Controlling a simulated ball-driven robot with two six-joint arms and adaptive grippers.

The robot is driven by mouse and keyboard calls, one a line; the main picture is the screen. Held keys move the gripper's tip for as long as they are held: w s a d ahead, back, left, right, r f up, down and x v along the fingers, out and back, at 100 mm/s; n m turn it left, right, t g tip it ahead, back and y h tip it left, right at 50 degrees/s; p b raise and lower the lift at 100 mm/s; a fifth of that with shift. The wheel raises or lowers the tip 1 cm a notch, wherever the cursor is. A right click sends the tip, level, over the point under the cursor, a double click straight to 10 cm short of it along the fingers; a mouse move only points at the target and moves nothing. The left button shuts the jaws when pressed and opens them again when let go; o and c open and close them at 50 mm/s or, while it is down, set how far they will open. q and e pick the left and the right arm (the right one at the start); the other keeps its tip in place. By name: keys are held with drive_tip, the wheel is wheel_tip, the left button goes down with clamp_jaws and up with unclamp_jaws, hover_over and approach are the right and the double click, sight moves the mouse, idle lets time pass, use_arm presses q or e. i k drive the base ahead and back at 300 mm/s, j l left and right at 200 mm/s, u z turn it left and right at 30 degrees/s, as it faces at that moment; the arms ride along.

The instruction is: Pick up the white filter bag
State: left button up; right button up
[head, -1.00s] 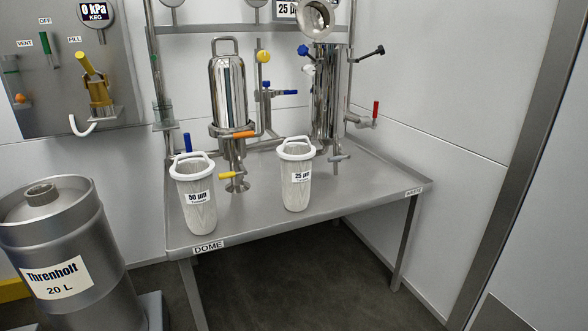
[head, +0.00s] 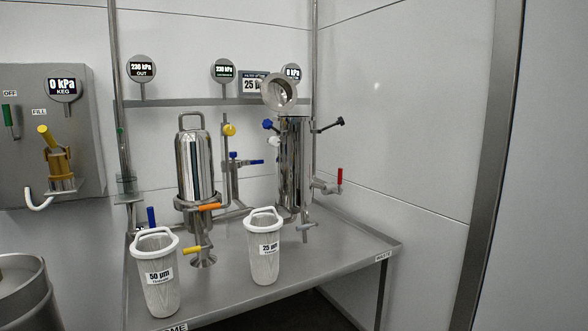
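Two white filter bags with white handled rims stand upright on the steel table (head: 335,262). The bag labelled 50 µm (head: 161,299) is at the left front corner. The bag labelled 25 µm (head: 264,264) stands to its right and slightly farther back. A sign on the back rail (head: 252,84) also reads 25, partly covered by the open lid. Neither of my grippers is in the head view.
A closed steel filter housing (head: 195,165) and an open-lidded one (head: 293,165) stand behind the bags, with coloured valve handles around them. A steel keg (head: 25,290) is at lower left. The table's right front is clear.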

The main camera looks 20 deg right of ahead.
sight(262, 229)
drive_tip(key=i+j, duration=0.25)
drive_tip(key=i, duration=0.15)
drive_tip(key=i+j+z, duration=0.1)
drive_tip(key=i+j, duration=0.2)
drive_tip(key=i, duration=0.15)
